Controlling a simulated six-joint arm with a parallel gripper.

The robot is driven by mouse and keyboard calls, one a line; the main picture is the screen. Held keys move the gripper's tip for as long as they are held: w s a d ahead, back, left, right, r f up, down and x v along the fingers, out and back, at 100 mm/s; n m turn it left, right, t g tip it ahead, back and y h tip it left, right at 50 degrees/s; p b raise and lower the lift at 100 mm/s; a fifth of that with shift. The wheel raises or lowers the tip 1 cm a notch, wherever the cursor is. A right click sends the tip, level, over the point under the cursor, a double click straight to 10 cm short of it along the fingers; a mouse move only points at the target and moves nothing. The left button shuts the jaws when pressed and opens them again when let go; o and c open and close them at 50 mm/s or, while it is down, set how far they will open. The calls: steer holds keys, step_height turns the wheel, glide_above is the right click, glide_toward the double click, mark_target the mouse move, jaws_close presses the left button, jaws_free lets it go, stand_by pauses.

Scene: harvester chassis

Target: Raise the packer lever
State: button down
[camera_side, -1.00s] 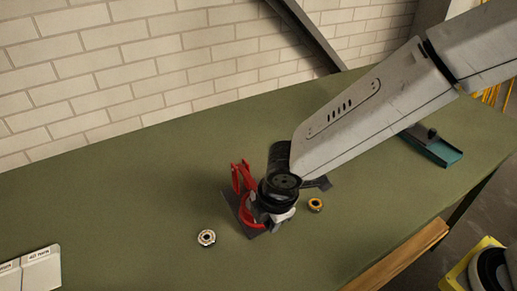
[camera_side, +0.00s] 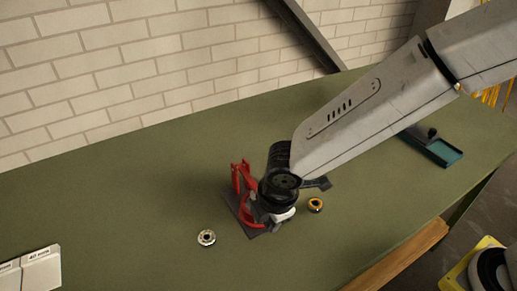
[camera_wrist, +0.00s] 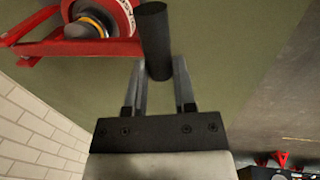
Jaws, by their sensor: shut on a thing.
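The red harvester chassis (camera_side: 240,178) stands on a dark plate (camera_side: 236,207) on the green bench in the side view. Its red frame (camera_wrist: 85,45) fills the upper left of the wrist view, with a round white, yellow and dark part inside it. The packer lever appears as a dark cylindrical handle (camera_wrist: 155,30) in the wrist view. My gripper (camera_wrist: 160,72) is shut on it, one finger on each side. In the side view my wrist hides the fingers and the lever, just right of the red frame.
A silver ring-shaped part (camera_side: 206,237) lies on the bench left of the chassis, and a golden one (camera_side: 315,204) lies to its right. A teal tray (camera_side: 440,151) is at the right. White boxes (camera_side: 38,268) stand at the lower left.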

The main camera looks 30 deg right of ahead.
steer(key=shift+r, duration=0.15)
steer(key=shift+w+r+g, duration=0.2)
steer(key=shift+r+g, duration=0.35)
steer(key=shift+r, duration=0.2)
steer(key=shift+w+r+g, duration=0.25)
steer(key=shift+r+g, duration=0.25)
steer(key=shift+r, duration=0.25)
steer(key=shift+w+r+g, duration=0.2)
steer(key=shift+r+g, duration=0.35)
steer(key=shift+r, duration=0.2)
steer(key=w+r+g, duration=0.2)
steer(key=w+r, duration=0.8)
steer(key=w, duration=0.3)
steer(key=shift+w+d+r+g, duration=0.15)
steer(key=shift+w+r+g, duration=0.05)
steer(key=shift+w+g, duration=0.2)
steer(key=shift+c, duration=2.4)
jaws_free()
steer(key=shift+w, duration=0.1)
steer(key=shift+o, duration=0.2)
steer(key=shift+r, duration=0.2)
